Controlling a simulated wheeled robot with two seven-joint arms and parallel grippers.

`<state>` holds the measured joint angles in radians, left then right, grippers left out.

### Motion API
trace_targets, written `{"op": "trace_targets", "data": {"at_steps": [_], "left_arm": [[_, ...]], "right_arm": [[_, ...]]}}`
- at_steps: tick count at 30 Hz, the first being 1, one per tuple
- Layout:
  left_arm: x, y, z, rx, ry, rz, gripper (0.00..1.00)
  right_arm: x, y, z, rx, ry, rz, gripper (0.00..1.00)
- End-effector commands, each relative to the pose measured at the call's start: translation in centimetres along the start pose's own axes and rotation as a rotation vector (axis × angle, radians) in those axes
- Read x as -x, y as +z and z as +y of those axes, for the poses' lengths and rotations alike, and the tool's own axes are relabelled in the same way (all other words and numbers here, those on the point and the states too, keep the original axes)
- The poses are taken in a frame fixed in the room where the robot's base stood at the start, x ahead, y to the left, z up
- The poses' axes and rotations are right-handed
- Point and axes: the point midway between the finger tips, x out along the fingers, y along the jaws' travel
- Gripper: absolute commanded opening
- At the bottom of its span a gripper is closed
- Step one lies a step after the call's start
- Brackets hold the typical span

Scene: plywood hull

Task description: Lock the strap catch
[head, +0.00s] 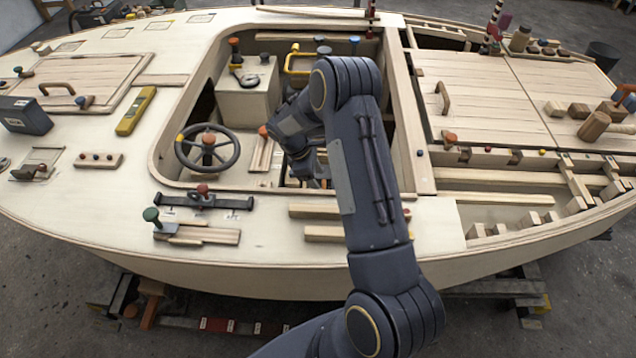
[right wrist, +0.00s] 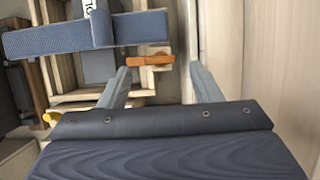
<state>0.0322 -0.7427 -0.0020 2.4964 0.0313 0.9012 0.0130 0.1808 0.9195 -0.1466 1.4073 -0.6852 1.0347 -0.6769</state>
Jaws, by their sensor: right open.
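In the right wrist view a wide blue strap or bar (right wrist: 60,37) runs across the upper left. Below its right end is a small orange lever (right wrist: 150,60), which looks like part of the strap catch. A white plate with partly visible letters (right wrist: 97,12) shows above the strap. My right gripper (right wrist: 162,80) is open and empty, its two fingers apart, with the lever showing between and beyond the fingertips. I cannot tell whether they touch. In the head view my right arm reaches into the cockpit and hides the catch and most of the gripper (head: 318,180).
A pale wooden wall (right wrist: 240,60) stands close to the right of the fingers. A planked hatch (head: 480,100) lies to the right.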

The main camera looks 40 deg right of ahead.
Motion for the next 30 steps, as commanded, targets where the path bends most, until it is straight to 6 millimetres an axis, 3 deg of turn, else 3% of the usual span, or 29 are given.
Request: {"op": "trace_targets", "data": {"at_steps": [7,17,27,30], "left_arm": [[0.3,-0.1,0.1,0.0,0.0,0.0,0.0],[0.3,-0.1,0.1,0.0,0.0,0.0,0.0],[0.3,-0.1,0.1,0.0,0.0,0.0,0.0],[0.3,-0.1,0.1,0.0,0.0,0.0,0.0]], "right_arm": [[-3.1,0.0,0.0,-0.001,-0.001,0.001,0.58],[-3.7,0.0,0.0,-0.002,0.0,0.002,0.58],[-3.6,0.0,0.0,-0.002,0.0,0.002,0.16],[-3.6,0.0,0.0,-0.002,0.0,0.002,0.14]]}}
